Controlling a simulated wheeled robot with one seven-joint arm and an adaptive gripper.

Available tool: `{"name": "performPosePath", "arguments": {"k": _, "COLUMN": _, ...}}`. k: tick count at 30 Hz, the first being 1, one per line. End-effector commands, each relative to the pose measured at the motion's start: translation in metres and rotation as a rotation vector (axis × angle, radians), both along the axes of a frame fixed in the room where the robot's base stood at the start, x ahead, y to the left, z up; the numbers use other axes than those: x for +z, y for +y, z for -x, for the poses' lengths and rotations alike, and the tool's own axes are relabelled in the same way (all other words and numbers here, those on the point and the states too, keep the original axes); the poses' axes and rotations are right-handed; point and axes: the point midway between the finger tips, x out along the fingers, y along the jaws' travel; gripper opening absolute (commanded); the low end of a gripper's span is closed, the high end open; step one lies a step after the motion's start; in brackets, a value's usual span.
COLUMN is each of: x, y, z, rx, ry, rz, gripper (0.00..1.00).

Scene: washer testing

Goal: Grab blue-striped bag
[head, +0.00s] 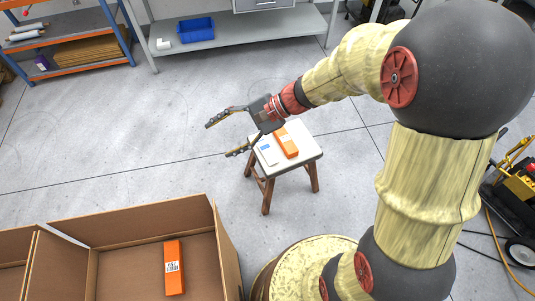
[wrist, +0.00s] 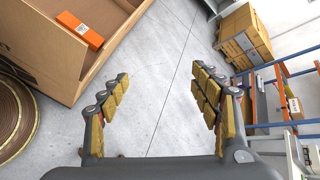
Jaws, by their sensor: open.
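A small white packet with a blue mark (head: 266,149), which looks like the blue-striped bag, lies on the white top of a wooden stool (head: 308,154) in the head view. Its stripes are too small to make out. My gripper (head: 218,140) is open and empty, above and to the left of the stool, with its fingers pointing left. Part of my gripper overlaps the stool's far-left edge in the picture. In the wrist view, my gripper's fingers (wrist: 160,76) are spread over bare floor, and neither the bag nor the stool shows.
An orange box (head: 286,143) lies beside the packet on the stool. A large cardboard box (head: 120,240) at lower left holds another orange box (head: 174,267). A grey shelf (head: 240,37) with a blue bin (head: 196,30) stands at the back. The floor left of the stool is clear.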

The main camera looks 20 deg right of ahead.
Motion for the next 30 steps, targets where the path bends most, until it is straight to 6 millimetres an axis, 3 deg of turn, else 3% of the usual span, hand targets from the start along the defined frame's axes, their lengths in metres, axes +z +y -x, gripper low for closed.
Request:
{"name": "performPosePath", "arguments": {"k": 8, "x": -0.063, "y": -0.001, "z": -0.080, "rx": -0.282, "ry": 0.183, "rz": -0.258, "gripper": 0.64}}
{"name": "performPosePath", "arguments": {"k": 14, "x": -0.123, "y": -0.021, "z": -0.132, "rx": -0.511, "ry": 0.286, "rz": -0.410, "gripper": 0.64}}
{"name": "performPosePath", "arguments": {"k": 18, "x": -0.176, "y": -0.045, "z": -0.161, "rx": -0.686, "ry": 0.347, "rz": -0.501, "gripper": 0.64}}
{"name": "performPosePath", "arguments": {"k": 24, "x": -0.264, "y": -0.090, "z": -0.186, "rx": -0.952, "ry": 0.414, "rz": -0.602, "gripper": 0.64}}
{"name": "performPosePath", "arguments": {"k": 30, "x": -0.361, "y": -0.144, "z": -0.183, "rx": -1.227, "ry": 0.455, "rz": -0.662, "gripper": 0.64}}
